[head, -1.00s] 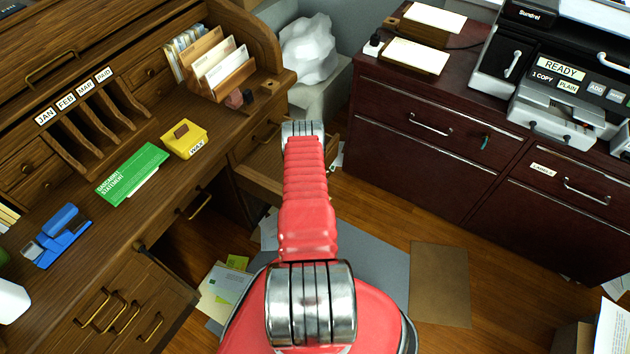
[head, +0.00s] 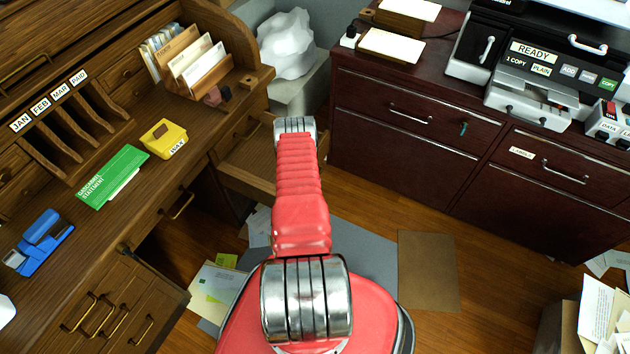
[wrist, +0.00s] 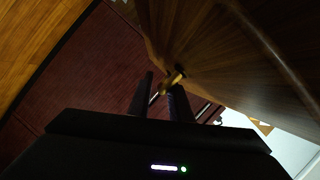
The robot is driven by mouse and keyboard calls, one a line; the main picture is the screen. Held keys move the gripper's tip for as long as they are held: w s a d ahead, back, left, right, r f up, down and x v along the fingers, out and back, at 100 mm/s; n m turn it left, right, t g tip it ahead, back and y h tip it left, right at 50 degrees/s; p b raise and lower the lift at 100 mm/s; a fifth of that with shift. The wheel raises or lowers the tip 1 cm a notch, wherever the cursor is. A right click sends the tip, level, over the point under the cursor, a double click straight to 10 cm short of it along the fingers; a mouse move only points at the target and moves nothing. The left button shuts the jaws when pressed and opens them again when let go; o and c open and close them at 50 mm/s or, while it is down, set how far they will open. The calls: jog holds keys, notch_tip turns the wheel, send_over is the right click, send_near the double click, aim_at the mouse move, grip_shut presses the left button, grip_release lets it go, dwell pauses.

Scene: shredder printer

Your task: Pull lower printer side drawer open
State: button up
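The printer (head: 540,70) stands on a dark red cabinet at the right in the head view. Its lower front has a grey drawer-like part with a handle (head: 523,109). The cabinet has a left upper drawer (head: 385,118) and a right drawer (head: 530,172), both with metal handles and apparently shut. In the wrist view, my gripper (wrist: 163,82) shows two dark fingers held apart. A brass handle (wrist: 174,77) on a wooden surface appears between or just beyond the fingertips; I cannot tell if it touches them. The head view shows my red arm but not the gripper.
A wooden roll-top desk (head: 120,190) fills the left, with a drawer (head: 250,165) standing open behind my arm. A box with papers (head: 560,325) stands at the lower right. Brown floor in front of the cabinet is mostly clear, with a flat brown sheet (head: 428,270).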

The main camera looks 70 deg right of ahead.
jog(key=shift+w+a+r, duration=0.1)
jog(key=shift+a, duration=0.05)
jog(key=v, duration=1.3)
jog(key=shift+s+a, duration=0.2)
jog(key=shift+a, duration=0.05)
jog(key=shift+s, duration=0.1)
dwell(0.4)
